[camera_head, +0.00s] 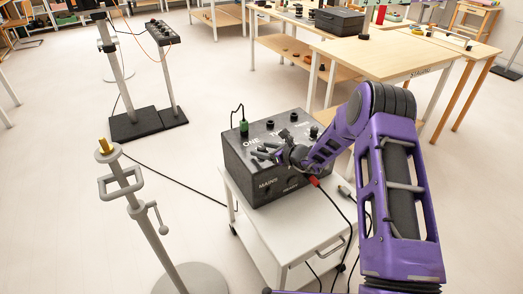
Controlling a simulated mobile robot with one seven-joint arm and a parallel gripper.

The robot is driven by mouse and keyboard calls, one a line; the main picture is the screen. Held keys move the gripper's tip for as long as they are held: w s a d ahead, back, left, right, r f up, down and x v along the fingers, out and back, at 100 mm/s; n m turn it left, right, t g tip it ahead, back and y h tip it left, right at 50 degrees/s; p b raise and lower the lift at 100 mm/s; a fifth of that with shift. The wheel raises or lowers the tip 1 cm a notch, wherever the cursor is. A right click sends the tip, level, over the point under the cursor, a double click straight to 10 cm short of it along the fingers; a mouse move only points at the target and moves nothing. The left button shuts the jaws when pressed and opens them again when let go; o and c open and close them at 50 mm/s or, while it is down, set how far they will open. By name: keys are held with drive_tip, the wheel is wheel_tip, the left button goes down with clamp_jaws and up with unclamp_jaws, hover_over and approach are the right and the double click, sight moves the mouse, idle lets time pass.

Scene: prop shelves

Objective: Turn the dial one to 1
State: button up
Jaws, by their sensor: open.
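A dark control box (254,174) stands on a small white cart. Its top carries white lettering with "ONE" readable at the left, and its front reads "MAINS". Several small black knobs sit on top, one near the back edge (269,124) and one at the right (314,131). My gripper (264,153) is over the front part of the top, just below the "ONE" lettering, with its fingers pointing left. It is open. The dial for "ONE" is not clearly made out; the fingers crowd that area, and I cannot tell whether they touch it. Its setting is too small to read.
A green plug (243,128) with a black cable stands at the box's back left. A red plug (314,181) hangs by the front right. A grey metal stand (126,180) is at the left. Wooden tables (385,58) stand behind. Open floor lies left of the cart (285,242).

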drive_tip(key=shift+w+a+f, duration=0.2)
drive_tip(key=shift+w+a, duration=0.15)
drive_tip(key=shift+a, duration=0.05)
clamp_jaws()
drive_tip(key=shift+n+g, duration=0.3)
drive_tip(key=shift+f+n+g+y+b, duration=0.15)
drive_tip(key=shift+n+g+y+b, duration=1.1)
drive_tip(key=shift+n+g, duration=0.5)
drive_tip(key=shift+n+g+b, duration=0.6)
drive_tip(key=shift+n+g, duration=0.25)
drive_tip(key=shift+g, duration=0.2)
